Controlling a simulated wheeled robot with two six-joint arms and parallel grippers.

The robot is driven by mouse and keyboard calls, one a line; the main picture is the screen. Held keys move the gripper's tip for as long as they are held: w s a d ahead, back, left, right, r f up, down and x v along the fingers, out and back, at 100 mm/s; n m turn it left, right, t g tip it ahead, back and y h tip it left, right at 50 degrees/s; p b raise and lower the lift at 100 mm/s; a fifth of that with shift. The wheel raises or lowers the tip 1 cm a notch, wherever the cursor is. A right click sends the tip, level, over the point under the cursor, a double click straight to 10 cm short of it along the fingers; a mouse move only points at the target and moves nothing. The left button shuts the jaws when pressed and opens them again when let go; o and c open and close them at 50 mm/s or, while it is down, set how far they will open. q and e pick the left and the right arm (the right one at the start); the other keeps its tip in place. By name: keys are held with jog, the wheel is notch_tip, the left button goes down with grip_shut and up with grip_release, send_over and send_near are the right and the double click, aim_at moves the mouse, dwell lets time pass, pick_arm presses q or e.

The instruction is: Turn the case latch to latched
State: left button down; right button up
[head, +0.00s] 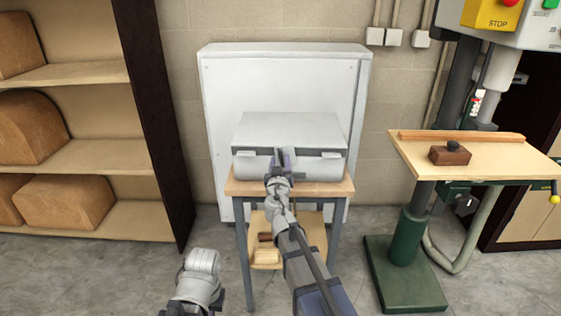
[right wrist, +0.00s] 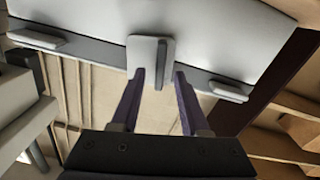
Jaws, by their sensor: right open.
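A pale grey case (head: 290,130) with a dark band around its lid seam stands closed on a small wooden table. In the right wrist view the case latch (right wrist: 150,50), a light plate with a thin raised tab, sits mid-seam. My right gripper (head: 284,156) is at the case front and hides the latch in the head view. In the right wrist view its purple fingers (right wrist: 160,74) are open, with the tab between them. I cannot tell whether either finger touches it. Part of my left arm shows at the bottom of the head view, without visible fingers.
The small table (head: 238,187) has a lower shelf holding small blocks (head: 266,256). A white cabinet (head: 285,80) stands behind it. Wooden shelving (head: 85,72) is at left, a drill press table (head: 480,155) at right. Side catches (right wrist: 228,91) flank the latch.

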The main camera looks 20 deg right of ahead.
jog(key=shift+w+d, duration=0.2)
jog(key=shift+w, duration=0.4)
grip_shut()
